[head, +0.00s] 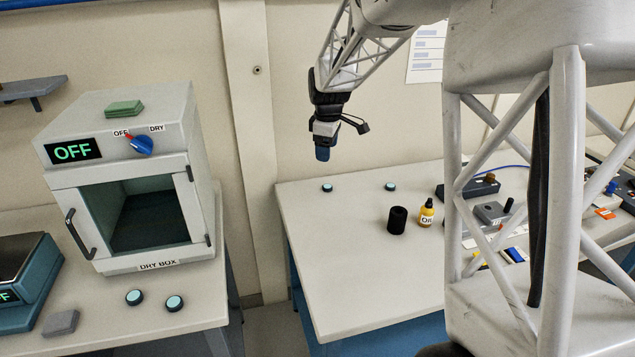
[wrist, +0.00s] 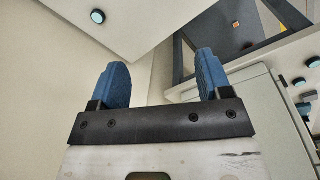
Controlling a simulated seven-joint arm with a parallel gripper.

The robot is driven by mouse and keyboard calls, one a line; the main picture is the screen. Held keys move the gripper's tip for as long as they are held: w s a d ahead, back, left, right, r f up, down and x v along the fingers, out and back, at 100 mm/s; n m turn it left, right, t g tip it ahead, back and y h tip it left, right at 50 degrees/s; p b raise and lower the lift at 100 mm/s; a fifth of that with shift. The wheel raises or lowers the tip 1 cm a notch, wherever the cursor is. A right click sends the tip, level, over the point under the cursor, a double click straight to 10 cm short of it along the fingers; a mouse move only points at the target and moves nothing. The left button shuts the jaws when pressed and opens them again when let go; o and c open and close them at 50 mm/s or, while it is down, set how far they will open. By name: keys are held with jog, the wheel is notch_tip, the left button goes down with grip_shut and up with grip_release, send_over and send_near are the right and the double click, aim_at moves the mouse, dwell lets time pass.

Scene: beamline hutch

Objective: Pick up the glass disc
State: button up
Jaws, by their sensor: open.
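Several small round dark pieces with pale cyan tops look like glass discs. In the head view, one (head: 327,187) and another (head: 390,186) lie apart near the back of the right table. Two more, one (head: 134,297) and one (head: 174,303), lie in front of the dry box. My gripper (head: 322,152) hangs above and behind the right table's back left corner, clear of the discs. In the wrist view my gripper (wrist: 162,78) is open, with nothing between its blue fingers. One disc (wrist: 98,16) shows beyond the left finger, out of reach.
The dry box (head: 125,262) has an open-looking dark front, an OFF display and a green pad (head: 124,108) on top. A black cylinder (head: 397,220) and a yellow bottle (head: 427,212) stand on the right table (head: 345,290). A gap separates the two tables.

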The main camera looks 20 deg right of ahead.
jog(key=w+d+f+n, duration=0.3)
jog(key=w+f, duration=0.4)
jog(key=w, duration=0.3)
jog(key=n+g, duration=0.1)
jog(key=n, duration=0.2)
send_near(327, 186)
jog(key=shift+s+f, duration=0.25)
jog(key=shift+w+d+f+n, duration=0.1)
jog(key=shift+w+f+n, duration=0.15)
jog(key=shift+f+n, duration=0.15)
jog(key=shift+f, duration=1.25)
jog(key=shift+s+f, duration=0.1)
jog(key=shift+f, duration=2.5)
